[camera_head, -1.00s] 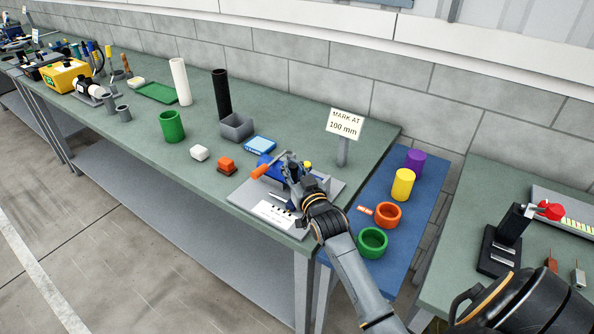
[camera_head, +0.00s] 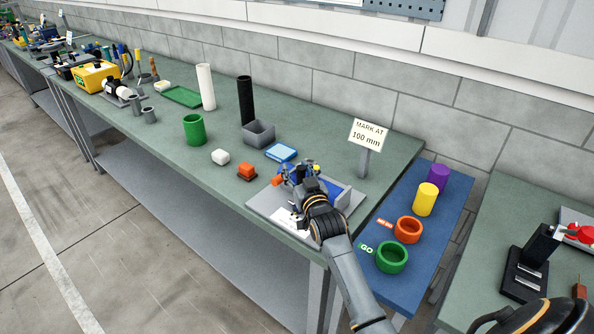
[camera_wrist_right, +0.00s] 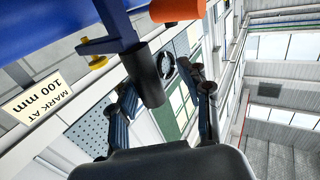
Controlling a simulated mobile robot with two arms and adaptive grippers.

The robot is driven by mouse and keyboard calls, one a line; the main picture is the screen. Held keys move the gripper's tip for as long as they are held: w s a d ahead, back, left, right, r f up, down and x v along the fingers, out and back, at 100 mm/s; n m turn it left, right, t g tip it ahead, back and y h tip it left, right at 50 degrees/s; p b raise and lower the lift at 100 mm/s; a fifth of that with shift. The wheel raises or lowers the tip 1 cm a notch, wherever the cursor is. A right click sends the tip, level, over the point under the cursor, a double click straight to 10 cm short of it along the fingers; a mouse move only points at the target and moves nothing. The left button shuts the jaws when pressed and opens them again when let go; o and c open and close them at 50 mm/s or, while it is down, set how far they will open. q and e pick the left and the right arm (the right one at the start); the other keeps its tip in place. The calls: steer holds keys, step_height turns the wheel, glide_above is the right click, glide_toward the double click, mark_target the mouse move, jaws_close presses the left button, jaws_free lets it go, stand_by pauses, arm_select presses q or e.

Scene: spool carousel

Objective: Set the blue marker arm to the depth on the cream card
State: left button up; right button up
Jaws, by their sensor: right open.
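The blue marker arm (camera_wrist_right: 108,32) is at the top of the wrist view, with a yellow knob (camera_wrist_right: 97,62) and a dark cylinder (camera_wrist_right: 148,75). My right gripper (camera_head: 300,170) is over the fixture on its grey base plate (camera_head: 262,203) and hides much of it. In the wrist view its fingers (camera_wrist_right: 165,100) are open, with the dark cylinder's end appearing between them. My left gripper is out of view.
A blue mat (camera_head: 432,228) at right holds several coloured cylinders and rings. Free green tabletop lies behind the fixture.

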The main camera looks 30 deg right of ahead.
steer(key=shift+s+d, duration=0.15)
steer(key=shift+s, duration=0.15)
steer(key=s+a, duration=0.2)
steer(key=s, duration=0.9)
steer(key=shift+a, duration=0.35)
steer(key=shift+s, duration=0.1)
